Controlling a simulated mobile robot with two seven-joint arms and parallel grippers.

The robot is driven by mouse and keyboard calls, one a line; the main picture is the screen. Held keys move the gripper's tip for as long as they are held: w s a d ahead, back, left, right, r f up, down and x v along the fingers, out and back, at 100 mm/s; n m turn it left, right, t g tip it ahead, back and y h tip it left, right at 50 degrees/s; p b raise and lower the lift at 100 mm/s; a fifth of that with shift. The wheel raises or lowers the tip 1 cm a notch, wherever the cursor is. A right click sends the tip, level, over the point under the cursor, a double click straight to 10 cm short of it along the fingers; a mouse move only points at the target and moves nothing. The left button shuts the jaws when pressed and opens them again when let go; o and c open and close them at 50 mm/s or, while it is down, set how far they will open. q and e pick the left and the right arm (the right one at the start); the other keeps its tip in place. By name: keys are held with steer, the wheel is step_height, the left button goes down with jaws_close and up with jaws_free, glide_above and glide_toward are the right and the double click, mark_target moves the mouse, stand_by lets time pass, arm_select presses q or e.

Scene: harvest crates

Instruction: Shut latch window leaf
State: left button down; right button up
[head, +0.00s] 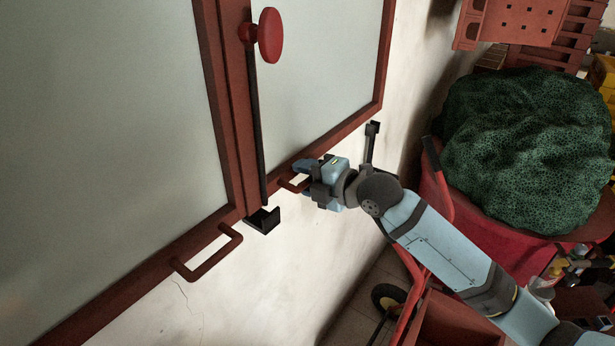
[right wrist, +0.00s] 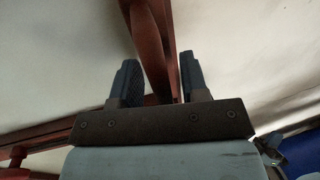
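The window has two pale-paned leaves with dark red frames: a left leaf (head: 100,130) and a right leaf (head: 315,75). They look shut or nearly shut; I cannot tell if they are flush. The latch has a red knob (head: 270,35) and a long black rod (head: 256,125) running down to a black catch (head: 263,220). A red handle (head: 208,252) is on the left leaf. My right gripper (head: 302,181) is at the right leaf's handle (head: 290,184). In the right wrist view, its fingers (right wrist: 158,82) stand apart, with a red bar (right wrist: 149,45) between them. My left gripper is out of view.
A black bracket (head: 373,130) is on the wall right of the window. A red wheelbarrow (head: 432,200) with a dark green heap (head: 525,145) stands at the right, near my right arm. A red crate (head: 510,22) is at the top right. Bare wall lies below the window.

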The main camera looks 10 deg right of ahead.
steer(key=shift+s+d, duration=0.25)
steer(key=shift+d, duration=0.05)
steer(key=b+v, duration=0.2)
steer(key=v, duration=1.1)
steer(key=shift+b, duration=0.35)
step_height(320, 180, down, 12)
steer(key=s+a+m+h+p, duration=0.1)
steer(key=m+p, duration=0.1)
steer(key=m, duration=0.6)
steer(key=s+f+m+h+p, duration=0.2)
steer(key=s+f+m+h, duration=0.4)
steer(key=s+f+m, duration=0.9)
steer(key=s+f, duration=0.4)
steer(key=f, duration=0.4)
steer(key=shift+s+f+g, duration=0.35)
steer(key=shift+s+g, duration=0.05)
